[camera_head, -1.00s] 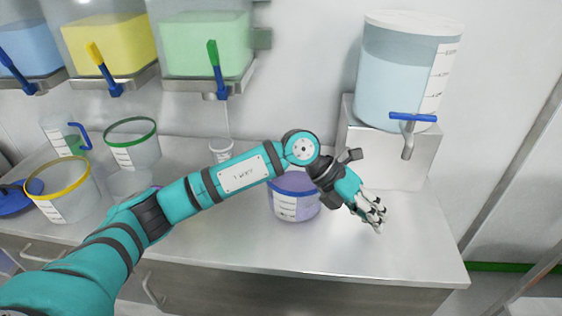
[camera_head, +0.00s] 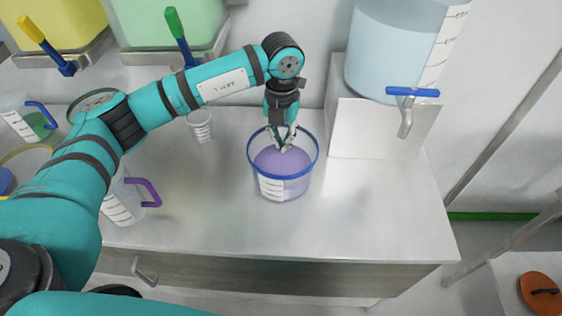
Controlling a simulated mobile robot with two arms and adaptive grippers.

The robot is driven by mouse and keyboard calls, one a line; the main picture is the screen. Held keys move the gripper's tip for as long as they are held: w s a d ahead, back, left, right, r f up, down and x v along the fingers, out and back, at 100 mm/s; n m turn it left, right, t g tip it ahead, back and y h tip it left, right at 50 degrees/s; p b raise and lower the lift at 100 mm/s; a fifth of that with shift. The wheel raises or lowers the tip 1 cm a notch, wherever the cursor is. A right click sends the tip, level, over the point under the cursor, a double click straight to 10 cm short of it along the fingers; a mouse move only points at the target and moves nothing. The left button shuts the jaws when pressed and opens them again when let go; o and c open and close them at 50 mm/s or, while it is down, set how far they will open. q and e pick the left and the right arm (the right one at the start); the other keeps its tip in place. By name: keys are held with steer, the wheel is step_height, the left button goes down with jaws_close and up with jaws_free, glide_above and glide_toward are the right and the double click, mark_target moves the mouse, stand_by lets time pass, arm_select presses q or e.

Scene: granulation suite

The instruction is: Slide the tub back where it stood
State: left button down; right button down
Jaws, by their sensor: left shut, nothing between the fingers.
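A clear tub with a blue rim (camera_head: 283,186) and purple contents stands upright on the steel counter (camera_head: 355,215), left of the white dispenser stand. My left gripper (camera_head: 287,149) points straight down at the tub. Its fingertips are inside the rim as seen from here, over the purple contents, near the far wall. The fingers are closed together with nothing between them. I cannot tell whether they touch the contents or the wall. My right gripper is not in view.
A purple-handled jug (camera_head: 124,205) stands left of the tub, and a small clear cup (camera_head: 201,127) behind it. A water dispenser with a blue tap (camera_head: 412,92) overhangs the counter at right. The counter is clear right and front of the tub.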

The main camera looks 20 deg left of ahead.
mark_target(277, 179)
arm_select(q)
steer(key=f+p, duration=0.1)
steer(key=f, duration=0.3)
steer(key=f+p, duration=0.1)
steer(key=f, duration=0.4)
steer(key=shift+s+a+f, duration=0.1)
steer(key=shift+s+f, duration=0.1)
steer(key=shift+f, duration=0.05)
steer(key=s+p, duration=0.2)
steer(key=s, duration=0.1)
steer(key=shift+s, duration=0.55)
steer(key=shift+w+f, duration=0.1)
steer(key=shift+f, duration=0.05)
